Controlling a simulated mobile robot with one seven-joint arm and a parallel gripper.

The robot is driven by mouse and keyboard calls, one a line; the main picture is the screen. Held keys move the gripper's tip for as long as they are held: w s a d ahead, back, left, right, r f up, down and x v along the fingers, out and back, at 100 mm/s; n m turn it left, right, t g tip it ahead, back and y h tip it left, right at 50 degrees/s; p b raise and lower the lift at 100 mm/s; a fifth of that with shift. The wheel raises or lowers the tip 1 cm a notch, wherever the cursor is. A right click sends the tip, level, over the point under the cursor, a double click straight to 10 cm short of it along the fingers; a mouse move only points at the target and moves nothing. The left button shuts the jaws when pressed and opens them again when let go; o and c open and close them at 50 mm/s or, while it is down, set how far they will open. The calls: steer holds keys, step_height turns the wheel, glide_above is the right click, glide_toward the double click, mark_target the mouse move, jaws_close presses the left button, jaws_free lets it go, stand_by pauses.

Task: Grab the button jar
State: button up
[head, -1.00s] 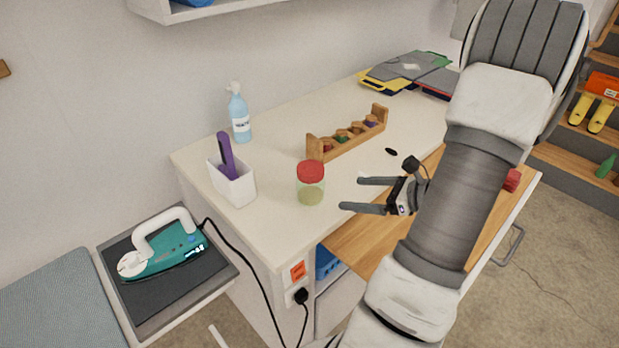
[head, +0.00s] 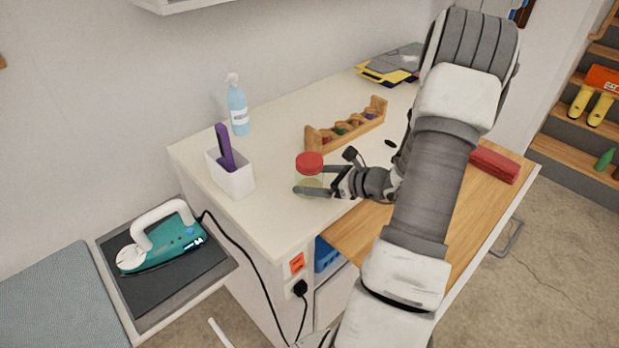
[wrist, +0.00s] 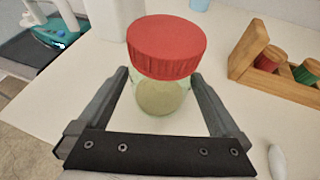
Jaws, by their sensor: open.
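The button jar (head: 309,163) is a clear jar with a red lid and pale contents, upright on the white table near its front edge. My gripper (head: 311,180) is open at the jar, reaching in from the right in the head view. In the wrist view the jar (wrist: 164,60) stands between the two fingers of my gripper (wrist: 160,85), one at each side. A small gap seems to show at each finger, but I cannot tell if either touches the glass. The lid hides part of the jar body.
A wooden spool rack (head: 347,127) stands behind the jar. A white holder (head: 231,177) with a purple-handled tool and a blue spray bottle (head: 238,110) stand to the left. A teal iron (head: 165,243) rests on a lower surface. A red box (head: 495,166) lies at right.

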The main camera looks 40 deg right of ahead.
mark_target(301, 176)
steer(key=x, duration=0.4)
steer(key=shift+r, duration=0.25)
steer(key=c, duration=1.3)
steer(key=shift+r, duration=0.1)
